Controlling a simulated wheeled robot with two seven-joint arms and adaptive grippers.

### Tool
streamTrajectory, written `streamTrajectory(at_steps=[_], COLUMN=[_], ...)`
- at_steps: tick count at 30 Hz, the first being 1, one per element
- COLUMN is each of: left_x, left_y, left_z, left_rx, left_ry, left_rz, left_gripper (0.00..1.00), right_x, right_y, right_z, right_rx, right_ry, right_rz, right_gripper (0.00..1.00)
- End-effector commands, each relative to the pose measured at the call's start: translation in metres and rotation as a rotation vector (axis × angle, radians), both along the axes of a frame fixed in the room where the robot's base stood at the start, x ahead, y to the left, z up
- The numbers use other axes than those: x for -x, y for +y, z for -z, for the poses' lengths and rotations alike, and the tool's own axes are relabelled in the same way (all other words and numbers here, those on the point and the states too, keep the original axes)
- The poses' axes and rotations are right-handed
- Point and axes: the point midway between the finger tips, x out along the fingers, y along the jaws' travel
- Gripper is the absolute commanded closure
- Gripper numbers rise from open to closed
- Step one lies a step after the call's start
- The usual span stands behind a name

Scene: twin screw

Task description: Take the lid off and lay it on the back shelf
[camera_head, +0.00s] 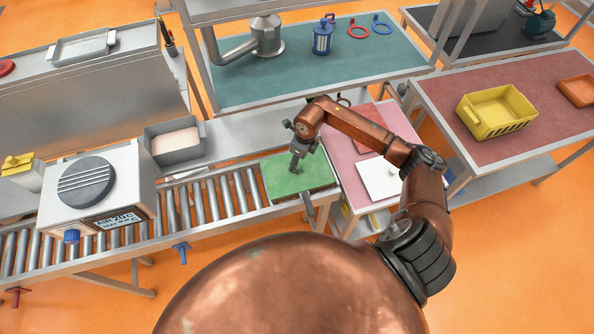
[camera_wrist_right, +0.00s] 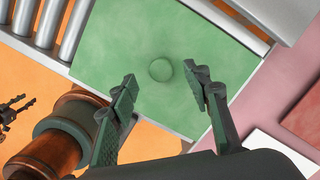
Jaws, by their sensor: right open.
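A flat green square panel (camera_head: 285,184) lies at the right end of the roller conveyor. In the right wrist view the green panel (camera_wrist_right: 120,45) carries a small round green knob (camera_wrist_right: 160,69) near its middle; I take it as the lid, though what is under it is hidden. My right gripper (camera_head: 294,171) points down over the panel. In the wrist view its fingers (camera_wrist_right: 162,85) are open and apart, with the knob beyond the gap, and nothing is held. A small dark gripper, apparently my left (camera_wrist_right: 22,104), shows at the wrist view's left edge; its finger state is unclear.
A grey shelf (camera_head: 232,133) runs behind the conveyor, with a grey tray (camera_head: 176,155) at its left. A heater-like box (camera_head: 98,185) stands on the rollers (camera_head: 190,205). A pink table (camera_head: 345,185) holds a white plate (camera_head: 377,176) close right.

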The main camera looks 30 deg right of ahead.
Motion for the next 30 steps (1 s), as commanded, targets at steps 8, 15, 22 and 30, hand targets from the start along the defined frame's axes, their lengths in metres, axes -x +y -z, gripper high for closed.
streamTrajectory(at_steps=[8, 15, 22, 30], left_x=[0.000, 0.000, 0.000, 0.000], left_y=[0.000, 0.000, 0.000, 0.000], left_z=[-0.017, -0.018, -0.018, -0.018], left_rx=[0.000, 0.000, 0.000, 0.000], left_ry=[0.000, 0.000, 0.000, 0.000], left_rz=[0.000, 0.000, 0.000, 0.000], left_gripper=[0.60, 0.60, 0.60, 0.60], right_x=[-0.004, -0.005, -0.005, -0.005], right_y=[0.002, 0.002, 0.002, 0.002], right_z=[0.037, 0.048, 0.048, 0.048], right_rx=[-0.004, -0.002, -0.003, -0.003], right_ry=[0.001, -0.001, -0.001, -0.001], right_rz=[0.002, 0.000, 0.000, 0.000], right_gripper=[0.56, 0.56, 0.64, 0.83])
